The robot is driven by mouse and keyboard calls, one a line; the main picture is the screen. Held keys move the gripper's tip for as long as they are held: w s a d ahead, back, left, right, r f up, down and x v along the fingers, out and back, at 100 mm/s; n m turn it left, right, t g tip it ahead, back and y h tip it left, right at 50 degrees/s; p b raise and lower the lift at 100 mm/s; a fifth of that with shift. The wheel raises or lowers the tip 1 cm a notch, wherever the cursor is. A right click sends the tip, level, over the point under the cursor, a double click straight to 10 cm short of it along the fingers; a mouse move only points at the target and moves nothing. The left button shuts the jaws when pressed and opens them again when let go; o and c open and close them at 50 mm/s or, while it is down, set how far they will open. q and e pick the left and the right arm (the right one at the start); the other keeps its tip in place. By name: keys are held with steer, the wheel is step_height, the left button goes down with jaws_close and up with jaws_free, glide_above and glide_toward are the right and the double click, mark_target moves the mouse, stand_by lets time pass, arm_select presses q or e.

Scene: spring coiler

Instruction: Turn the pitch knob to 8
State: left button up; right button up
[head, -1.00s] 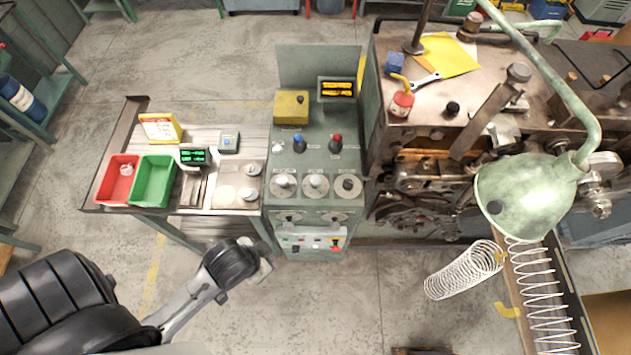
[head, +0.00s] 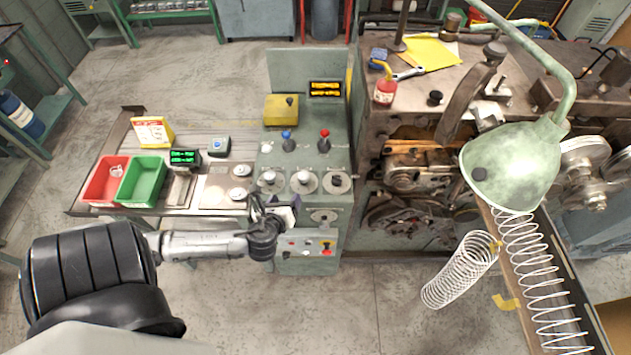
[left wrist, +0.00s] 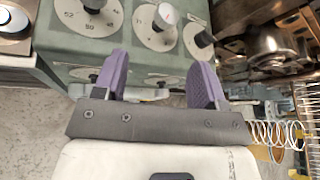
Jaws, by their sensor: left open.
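The green control cabinet (head: 270,232) carries three round dials with knobs on its sloping top: left (head: 269,178), middle (head: 304,180) and right (head: 337,181). Another dial (head: 323,216) sits on its front face. I cannot read which one is the pitch knob. My left gripper (head: 283,207) is at the upper left of the front face, below the left dial, and hides that area. In the left wrist view its two purple fingers (left wrist: 160,80) are open and apart, with no knob clearly between them. The left dial (left wrist: 87,18) and middle dial (left wrist: 157,22) lie beyond them.
A button panel (head: 306,246) is just below my left gripper. A bench with a red bin (head: 105,183) and a green bin (head: 142,181) stands left. The coiler machine (head: 410,185) with its green lamp (head: 513,167) stands right.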

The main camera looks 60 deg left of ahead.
mark_target(303, 177)
arm_select(q)
steer(key=w+a+f+m, duration=0.1)
steer(key=w+a, duration=0.1)
steer(key=w, duration=0.1)
steer(key=w+a+f+m, duration=0.2)
steer(key=w+a, duration=0.1)
steer(key=w, duration=0.1)
steer(key=w+a+f+m, duration=0.2)
steer(key=w, duration=0.1)
steer(key=shift+w+a+h, duration=0.25)
steer(key=shift+w+h, duration=0.05)
stand_by(0.4)
steer(key=c, duration=0.9)
